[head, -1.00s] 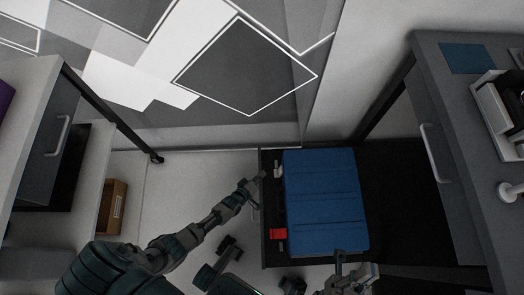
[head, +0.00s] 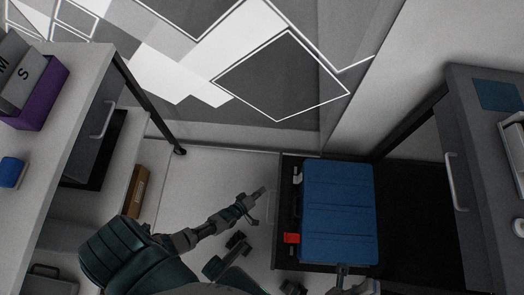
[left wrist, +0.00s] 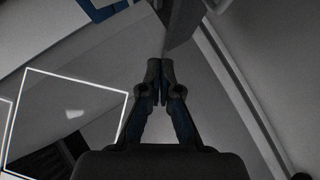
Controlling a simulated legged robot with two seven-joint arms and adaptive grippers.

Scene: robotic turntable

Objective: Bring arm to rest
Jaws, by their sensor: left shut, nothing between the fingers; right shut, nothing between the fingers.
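My left arm reaches in from the lower left in the head view. Its gripper (head: 262,191) is shut and empty, over the pale floor just left of the black platform. In the left wrist view the left gripper (left wrist: 160,80) shows with its fingertips together and nothing between them. My right gripper (head: 341,270) is at the bottom edge of the head view, by the front edge of the blue case. It is shut and holds nothing; most of the right arm is out of frame.
A blue ribbed case (head: 338,210) lies on a black platform (head: 283,255) with a red part (head: 291,238) beside it. A grey bench with a purple bin (head: 45,98) stands left. A grey cabinet (head: 470,110) stands right.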

